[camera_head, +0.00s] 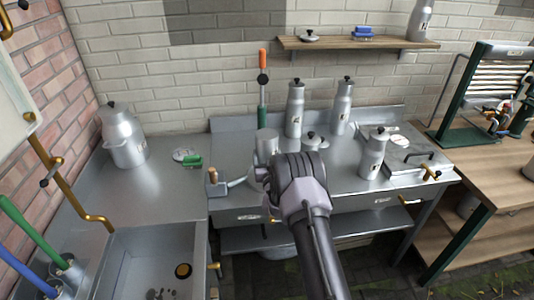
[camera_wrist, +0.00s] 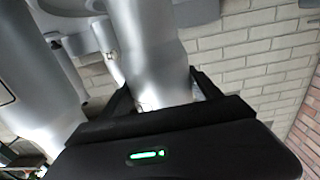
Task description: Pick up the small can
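My gripper (camera_wrist: 161,82) has its two black fingers on either side of a silver metal can (camera_wrist: 151,45) in the wrist view. The fingers are close to the can's sides, and I cannot tell whether both touch it. In the head view my wrist hides the gripper. A plain silver cylinder (camera_head: 267,142) shows just behind my wrist; it may be the same can. Two tall lidded cans (camera_head: 295,110) (camera_head: 341,108) stand upright at the back of the metal table (camera_head: 225,150). A shorter lidded can (camera_head: 373,156) stands to the right. I cannot tell which one is the small can.
A big lidded churn (camera_head: 123,138) stands on the left counter beside a green-handled brush (camera_head: 191,161). A green post with an orange top (camera_head: 263,85) rises near the cylinder. A wall shelf (camera_head: 355,43) hangs above. A sink (camera_head: 140,260) is at front left.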

